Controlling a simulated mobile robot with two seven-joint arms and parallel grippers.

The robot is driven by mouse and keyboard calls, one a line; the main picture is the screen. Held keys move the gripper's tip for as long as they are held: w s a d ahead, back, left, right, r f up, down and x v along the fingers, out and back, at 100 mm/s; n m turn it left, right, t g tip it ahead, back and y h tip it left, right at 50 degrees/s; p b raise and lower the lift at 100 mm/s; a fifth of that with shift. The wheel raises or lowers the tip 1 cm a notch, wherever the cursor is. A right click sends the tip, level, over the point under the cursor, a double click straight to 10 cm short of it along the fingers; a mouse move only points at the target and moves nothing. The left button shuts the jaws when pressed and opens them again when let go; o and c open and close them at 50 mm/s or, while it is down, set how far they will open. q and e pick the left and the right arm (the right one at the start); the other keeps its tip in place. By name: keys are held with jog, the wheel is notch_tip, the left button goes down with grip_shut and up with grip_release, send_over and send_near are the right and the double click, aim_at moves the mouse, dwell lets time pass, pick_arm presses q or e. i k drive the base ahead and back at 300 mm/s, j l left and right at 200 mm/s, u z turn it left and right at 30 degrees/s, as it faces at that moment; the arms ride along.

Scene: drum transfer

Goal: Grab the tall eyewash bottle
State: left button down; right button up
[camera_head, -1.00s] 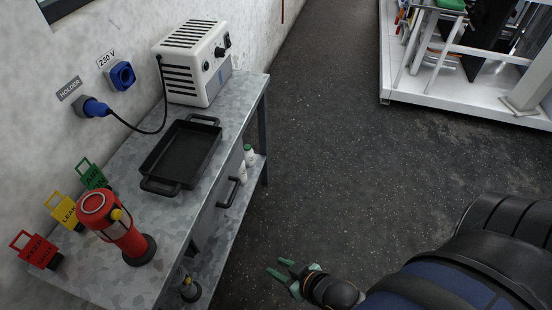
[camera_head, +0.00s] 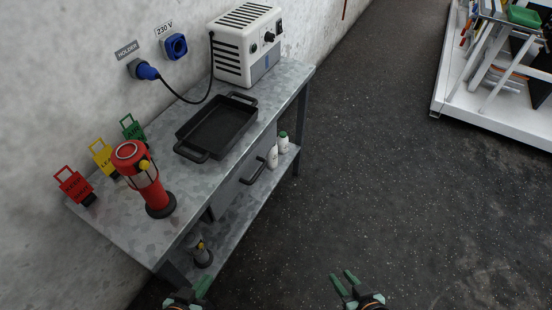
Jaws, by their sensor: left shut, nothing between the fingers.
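Two small white bottles stand upright on the lower shelf of the metal bench, near its far right end. One has a green cap (camera_head: 283,144); the other, a white bottle (camera_head: 273,157), stands just in front of it. I cannot tell from their labels which is the tall eyewash bottle. My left gripper (camera_head: 200,287) is at the bottom edge, shut and empty, by the near end of the bench. My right gripper (camera_head: 344,280) is over the floor at the bottom, fingers apart and empty. Both are well away from the bottles.
The bench (camera_head: 121,225) carries a black tray (camera_head: 216,126), a red lantern-like device (camera_head: 141,175), red, yellow and green tags, and a white power unit (camera_head: 246,45). A dark device (camera_head: 199,252) stands on the lower shelf. The floor right of the bench is clear.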

aim_at(271, 158)
jog(key=u, duration=0.55)
jog(key=i+l+u, duration=0.15)
jog(key=l+u, duration=0.3)
jog(key=i+l+u, duration=0.1)
jog(key=l+u, duration=0.2)
jog(key=u, duration=0.15)
jog(key=l+u, duration=0.35)
jog(key=l, duration=0.55)
jog(key=l+u, duration=0.15)
jog(key=l, duration=0.75)
